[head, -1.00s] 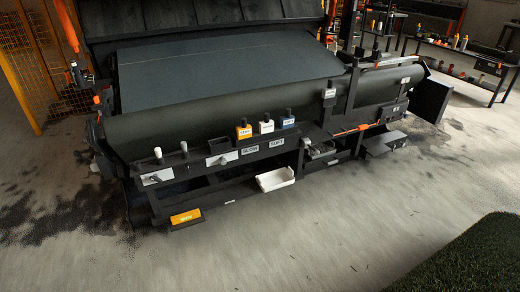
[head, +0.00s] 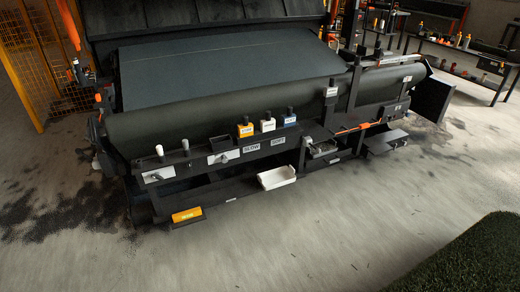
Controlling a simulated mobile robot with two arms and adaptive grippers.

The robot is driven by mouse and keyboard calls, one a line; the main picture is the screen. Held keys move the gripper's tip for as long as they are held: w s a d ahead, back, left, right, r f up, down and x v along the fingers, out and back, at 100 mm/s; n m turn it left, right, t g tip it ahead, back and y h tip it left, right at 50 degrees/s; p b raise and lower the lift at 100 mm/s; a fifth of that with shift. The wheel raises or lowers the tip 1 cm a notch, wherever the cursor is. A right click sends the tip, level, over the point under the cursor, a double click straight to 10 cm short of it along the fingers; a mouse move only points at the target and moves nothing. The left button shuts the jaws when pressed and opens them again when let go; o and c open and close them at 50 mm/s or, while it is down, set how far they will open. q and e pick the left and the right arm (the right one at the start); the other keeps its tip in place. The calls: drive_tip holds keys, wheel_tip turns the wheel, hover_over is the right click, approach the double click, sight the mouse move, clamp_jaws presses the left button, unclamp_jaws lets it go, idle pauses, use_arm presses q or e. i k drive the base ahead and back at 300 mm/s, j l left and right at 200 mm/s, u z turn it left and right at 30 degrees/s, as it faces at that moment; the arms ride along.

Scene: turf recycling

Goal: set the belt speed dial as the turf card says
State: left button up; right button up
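A dark machine with a wide belt (head: 225,68) fills the middle of the head view. I cannot tell which is the speed dial or how either is set. Orange (head: 245,131), white (head: 267,125) and blue (head: 289,121) tagged blocks stand on the rail. I cannot pick out the turf card. Neither gripper is in view.
A white tray (head: 277,178) and an orange box (head: 186,215) sit on the lower shelf. A yellow mesh fence (head: 38,85) stands left, a cluttered bench (head: 465,65) back right. Dark turf (head: 475,262) lies at lower right. The floor in front is open.

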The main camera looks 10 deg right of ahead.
sight(224, 160)
drive_tip(key=i+j+u, duration=0.1)
drive_tip(key=i+j, duration=0.55)
drive_tip(key=i, duration=0.3)
drive_tip(key=i+l+u, duration=0.3)
drive_tip(key=i+l, duration=0.75)
drive_tip(key=l, duration=0.2)
drive_tip(key=i+l, duration=0.15)
drive_tip(key=l, duration=0.2)
drive_tip(key=i+l+u, duration=0.1)
drive_tip(key=l, duration=0.2)
